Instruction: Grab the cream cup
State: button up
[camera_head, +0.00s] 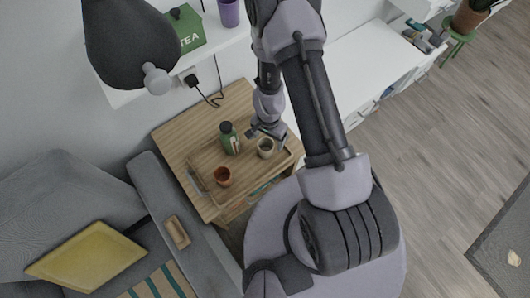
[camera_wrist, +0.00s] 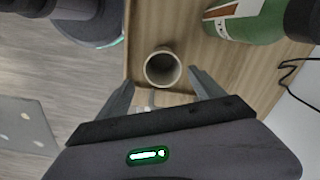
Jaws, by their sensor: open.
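The cream cup (camera_head: 265,149) stands upright on a wooden tray (camera_head: 196,181) on a small wooden side table. In the wrist view the cream cup (camera_wrist: 162,68) shows its open round mouth, and it looks empty. My gripper (camera_head: 264,134) is just behind and above the cup in the head view. In the wrist view my gripper (camera_wrist: 157,82) is open, with one finger on each side of the cup's lower edge. I cannot tell whether either finger touches it.
A green bottle (camera_head: 229,138) with a dark cap stands left of the cup, and shows close by in the wrist view (camera_wrist: 245,22). A brown-orange cup (camera_head: 223,177) stands on the tray's front left. A grey sofa (camera_head: 180,262) borders the table (camera_head: 184,134).

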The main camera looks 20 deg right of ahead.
jog(key=b, duration=0.3)
send_over(266, 150)
jog(key=s, duration=0.1)
jog(key=f, duration=0.4)
jog(key=shift+d+f, duration=0.25)
jog(key=shift+f, duration=0.1)
jog(key=f+b, duration=0.3)
jog(key=a+f+b, duration=0.1)
jog(key=f+b, duration=0.1)
jog(key=shift+r, duration=0.2)
jog(key=shift+c, duration=0.7)
jog(key=c, duration=1.4)
jog(key=shift+r, duration=0.1)
jog(key=shift+c, duration=0.2)
